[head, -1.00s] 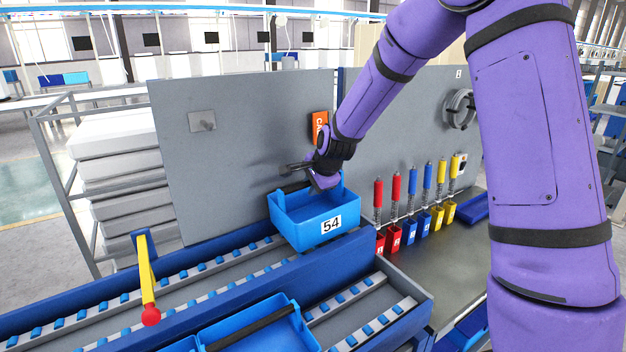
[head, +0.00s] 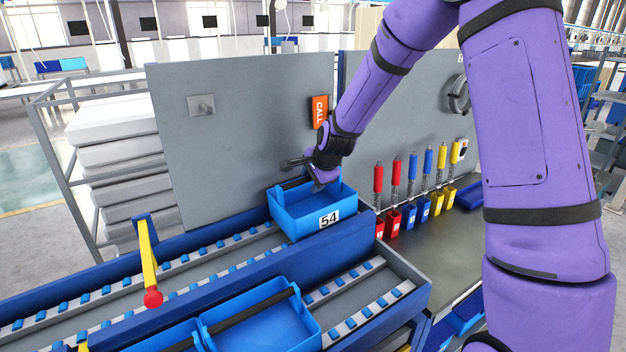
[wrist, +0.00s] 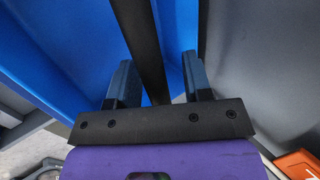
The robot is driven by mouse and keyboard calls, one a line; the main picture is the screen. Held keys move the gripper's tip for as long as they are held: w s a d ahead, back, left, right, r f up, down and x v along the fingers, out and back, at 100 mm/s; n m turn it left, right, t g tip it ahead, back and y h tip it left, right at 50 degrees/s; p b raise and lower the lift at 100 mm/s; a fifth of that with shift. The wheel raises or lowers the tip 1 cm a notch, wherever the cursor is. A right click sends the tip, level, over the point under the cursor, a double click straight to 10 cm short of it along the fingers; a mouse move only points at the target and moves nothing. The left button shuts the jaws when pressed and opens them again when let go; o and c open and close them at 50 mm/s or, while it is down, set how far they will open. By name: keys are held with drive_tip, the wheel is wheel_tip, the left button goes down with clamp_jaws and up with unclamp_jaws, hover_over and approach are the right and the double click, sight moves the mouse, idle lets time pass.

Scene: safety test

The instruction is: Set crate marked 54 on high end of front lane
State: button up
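The blue crate marked 54 (head: 290,221) sits upright at the right end of the lane farther from me (head: 205,262), against the grey panel. Its lower edge is partly hidden by the blue rail. My gripper (head: 296,163) is over the crate, at its dark handle bar. In the wrist view my gripper (wrist: 158,82) has its fingers apart on either side of the black bar (wrist: 146,45), with a gap on each side. The lane nearer to me (head: 352,298) has bare rollers at its right end.
A blue crate with a dark bar (head: 265,331) stands in the nearer lane, with another (head: 165,338) to its left. A yellow lever with a red knob (head: 150,268) rises beside the far lane. Red, blue and yellow bins (head: 410,212) stand right of the crate.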

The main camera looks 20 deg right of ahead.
idle(0.3)
drive_tip(key=s+r+n, duration=0.7)
drive_tip(key=s+r, duration=1.2)
drive_tip(key=s, duration=0.2)
drive_tip(key=s+d+r+n, duration=0.1)
drive_tip(key=s+n, duration=0.3)
drive_tip(key=s, duration=0.5)
drive_tip(key=s+d+r+n+g+h, duration=0.1)
drive_tip(key=s+n, duration=0.3)
drive_tip(key=s, duration=0.6)
drive_tip(key=shift+d, duration=0.65)
drive_tip(key=shift+o, duration=0.4)
drive_tip(key=shift+w, duration=0.1)
idle(0.7)
